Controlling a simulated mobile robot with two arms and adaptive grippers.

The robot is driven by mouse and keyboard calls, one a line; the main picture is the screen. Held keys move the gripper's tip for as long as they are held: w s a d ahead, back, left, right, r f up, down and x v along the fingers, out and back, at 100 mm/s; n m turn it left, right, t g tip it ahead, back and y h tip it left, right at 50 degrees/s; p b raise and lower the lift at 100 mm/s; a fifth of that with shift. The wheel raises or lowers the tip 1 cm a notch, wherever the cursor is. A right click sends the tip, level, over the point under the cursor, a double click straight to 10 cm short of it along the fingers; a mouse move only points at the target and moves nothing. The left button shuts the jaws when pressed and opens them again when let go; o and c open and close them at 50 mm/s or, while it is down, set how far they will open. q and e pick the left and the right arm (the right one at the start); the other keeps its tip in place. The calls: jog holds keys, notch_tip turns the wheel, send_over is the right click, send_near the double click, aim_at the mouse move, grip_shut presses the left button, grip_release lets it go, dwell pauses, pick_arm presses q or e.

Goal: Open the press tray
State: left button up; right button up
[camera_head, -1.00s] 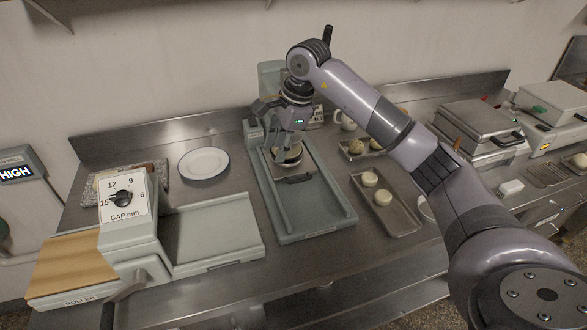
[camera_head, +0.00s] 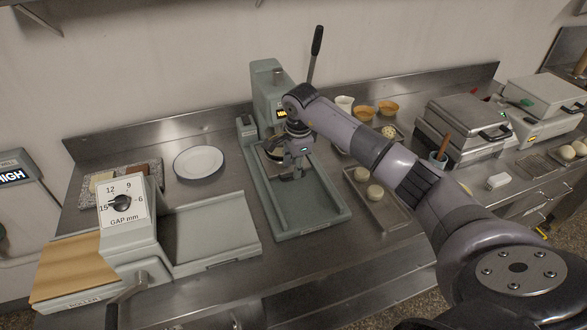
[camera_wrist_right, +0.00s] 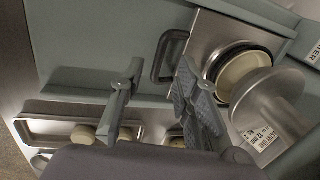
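The press (camera_head: 268,92) is a grey-green machine at the back of the counter, with a black-gripped lever (camera_head: 316,45) standing up. Its press tray (camera_wrist_right: 204,38) is a metal plate with a round recess and a dark loop handle (camera_wrist_right: 165,58) at its front edge. The plate sits at the rear of the long green base (camera_head: 305,205), partly hidden by my gripper. My right gripper (camera_head: 290,174) is open above the tray front. In the wrist view its two fingers (camera_wrist_right: 158,82) are spread on either side of the handle; contact cannot be told. My left gripper is not in view.
A metal tray with dough balls (camera_head: 385,205) lies right of the press base. A white plate (camera_head: 198,162) and a roller machine (camera_head: 130,215) are to the left. Bowls (camera_head: 388,108) and a closed metal press (camera_head: 462,120) stand at the back right.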

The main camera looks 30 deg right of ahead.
jog(key=shift+w+f, duration=0.2)
jog(key=shift+f, duration=0.7)
jog(key=shift+w+f, duration=0.15)
jog(key=shift+f, duration=0.75)
jog(key=shift+c, duration=0.5)
grip_shut()
